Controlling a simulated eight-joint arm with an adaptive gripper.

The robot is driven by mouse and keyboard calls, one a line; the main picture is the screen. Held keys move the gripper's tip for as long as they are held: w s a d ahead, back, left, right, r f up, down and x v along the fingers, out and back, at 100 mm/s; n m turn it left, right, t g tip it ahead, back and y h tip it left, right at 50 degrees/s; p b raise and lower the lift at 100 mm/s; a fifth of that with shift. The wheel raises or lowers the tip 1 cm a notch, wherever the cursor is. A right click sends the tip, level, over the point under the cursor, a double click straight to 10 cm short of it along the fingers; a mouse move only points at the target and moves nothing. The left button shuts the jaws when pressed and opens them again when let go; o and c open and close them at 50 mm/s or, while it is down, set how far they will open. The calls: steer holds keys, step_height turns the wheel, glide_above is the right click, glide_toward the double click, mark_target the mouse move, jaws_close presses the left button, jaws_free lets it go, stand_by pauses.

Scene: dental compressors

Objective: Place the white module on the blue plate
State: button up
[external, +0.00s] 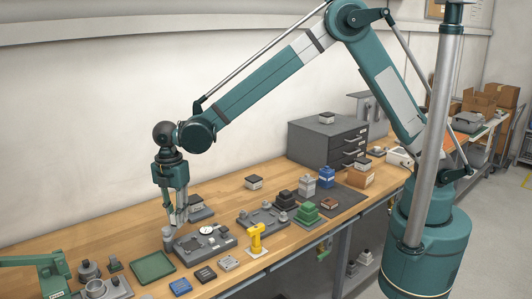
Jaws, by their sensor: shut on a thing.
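My gripper (178,221) points down over the left part of the wooden bench, above the back left of a grey fixture plate. It is shut on a small pale piece, the white module, which is mostly hidden by the fingers. A pale grey jar-like part (168,238) stands just below and left of the fingertips; I cannot tell whether they touch. A small flat blue plate (180,287) lies at the bench's front edge, below the gripper in the picture.
The grey fixture plate (222,245) with a round dial lies right of the gripper. A green tray (152,267) is at front left, a yellow part (257,239) at right. A grey drawer cabinet (322,143) stands at the back.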

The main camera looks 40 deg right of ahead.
steer(key=s+a+n, duration=0.1)
steer(key=s+a, duration=0.3)
steer(key=s, duration=0.4)
steer(key=s+a+n, duration=0.1)
steer(key=s+a, duration=0.4)
steer(key=s, duration=0.4)
steer(key=shift+s+r, duration=0.15)
steer(key=shift+r, duration=0.05)
glide_above(180, 285)
steer(key=shift+f, duration=3.1)
steer(key=shift+f, duration=0.15)
steer(key=shift+d+f, duration=0.1)
steer(key=shift+f, duration=1.65)
steer(key=shift+f+b, duration=0.15)
steer(key=shift+b, duration=0.25)
steer(key=o, duration=0.9)
steer(key=shift+r, duration=0.2)
